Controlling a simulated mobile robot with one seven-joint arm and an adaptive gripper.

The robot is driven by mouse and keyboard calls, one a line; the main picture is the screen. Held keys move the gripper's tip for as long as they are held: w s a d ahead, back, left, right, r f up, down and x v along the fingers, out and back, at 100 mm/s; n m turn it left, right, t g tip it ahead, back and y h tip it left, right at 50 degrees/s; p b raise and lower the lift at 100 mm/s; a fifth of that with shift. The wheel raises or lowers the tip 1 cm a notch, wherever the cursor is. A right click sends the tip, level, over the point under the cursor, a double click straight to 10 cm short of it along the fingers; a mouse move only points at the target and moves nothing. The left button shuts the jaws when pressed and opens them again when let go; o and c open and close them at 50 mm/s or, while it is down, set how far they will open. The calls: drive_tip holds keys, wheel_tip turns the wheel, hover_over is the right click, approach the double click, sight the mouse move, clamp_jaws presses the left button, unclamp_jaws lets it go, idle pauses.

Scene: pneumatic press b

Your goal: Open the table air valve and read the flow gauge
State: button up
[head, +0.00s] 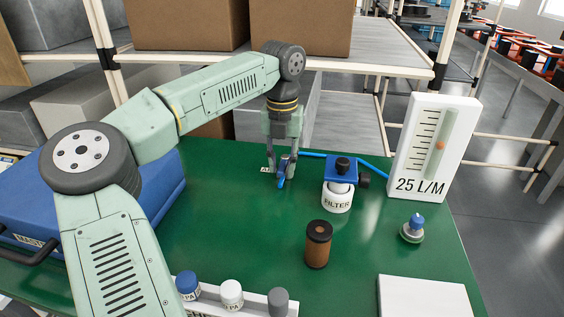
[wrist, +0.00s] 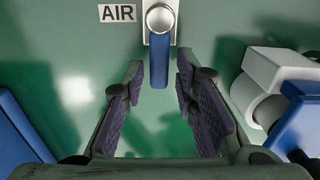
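The air valve has a blue lever (wrist: 159,62) on a silver body (wrist: 160,18), beside a white AIR label (wrist: 117,13). In the wrist view the lever points down the picture, its end between my fingertips. In the head view the lever (head: 283,174) is partly hidden by my gripper (head: 284,160). My gripper is open, with a gap on both sides of the lever; contact is not visible. The flow gauge (head: 432,150) is a white upright panel at the table's back right.
A filter unit (head: 337,197) with a blue hose (head: 372,168) stands right of the valve. A brown cylinder (head: 318,245), a blue-topped fitting (head: 413,228) and a white block (head: 425,298) are nearer. A blue case (head: 150,205) is left. Green table (head: 230,240) is clear in the middle.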

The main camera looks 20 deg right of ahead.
sight(282, 168)
drive_tip(key=shift+o, duration=0.6)
drive_tip(key=shift+r, duration=0.1)
wheel_tip(282, 168, up, 12)
idle(0.5)
